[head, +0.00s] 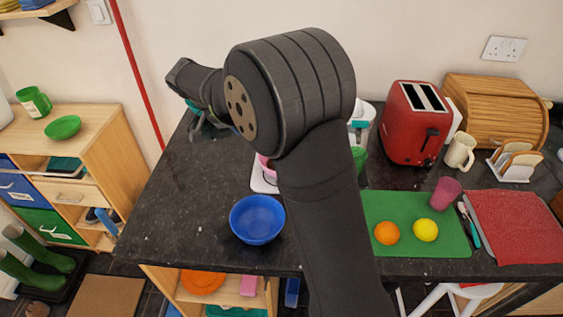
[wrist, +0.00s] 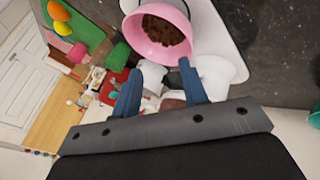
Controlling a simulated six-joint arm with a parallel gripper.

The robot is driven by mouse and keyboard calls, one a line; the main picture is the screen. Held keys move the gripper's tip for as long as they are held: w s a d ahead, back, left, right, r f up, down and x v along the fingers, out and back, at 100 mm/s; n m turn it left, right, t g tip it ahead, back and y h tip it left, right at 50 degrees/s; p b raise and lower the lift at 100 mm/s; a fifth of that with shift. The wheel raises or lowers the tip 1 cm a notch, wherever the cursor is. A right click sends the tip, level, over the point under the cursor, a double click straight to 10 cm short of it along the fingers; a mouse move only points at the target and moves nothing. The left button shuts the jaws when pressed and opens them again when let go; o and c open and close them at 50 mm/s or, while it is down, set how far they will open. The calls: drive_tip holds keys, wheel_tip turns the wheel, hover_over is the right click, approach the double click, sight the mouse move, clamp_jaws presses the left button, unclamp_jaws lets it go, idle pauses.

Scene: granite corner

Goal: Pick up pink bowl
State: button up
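The pink bowl (wrist: 152,47) is at the top of the wrist view, with brown bits inside. It sits on a white flat base (wrist: 226,52). In the head view only a sliver of the pink bowl (head: 264,166) shows on the white base (head: 261,184); my arm hides the rest. My gripper (wrist: 161,68) has its two blue fingers apart with nothing held between them. In the wrist picture the fingertips lie just below the bowl's rim; I cannot tell the gap in depth. In the head view the fingers are not clearly seen.
A blue bowl (head: 257,219) stands near the counter's front edge. A green mat (head: 385,208) holds an orange (head: 387,233), a lemon (head: 426,230) and a pink cup (head: 445,193). A red toaster (head: 415,125) stands behind. The counter's left part (head: 185,205) is clear.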

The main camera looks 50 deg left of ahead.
drive_tip(key=s+a+f+m+t+y, duration=0.1)
drive_tip(key=s+a+f+m+t, duration=0.3)
drive_tip(key=s+t, duration=0.4)
drive_tip(key=shift+g, duration=0.6)
drive_tip(key=x, duration=0.7)
drive_tip(key=a+x, duration=0.1)
drive_tip(key=x, duration=0.2)
drive_tip(key=shift+w+r, duration=0.3)
drive_tip(key=shift+w, duration=0.25)
drive_tip(key=shift+d+x, duration=0.15)
drive_tip(key=shift+x, duration=1.2)
drive_tip(key=shift+d+x, duration=0.15)
drive_tip(key=shift+x, duration=1.15)
drive_tip(key=shift+r, duration=0.2)
clamp_jaws()
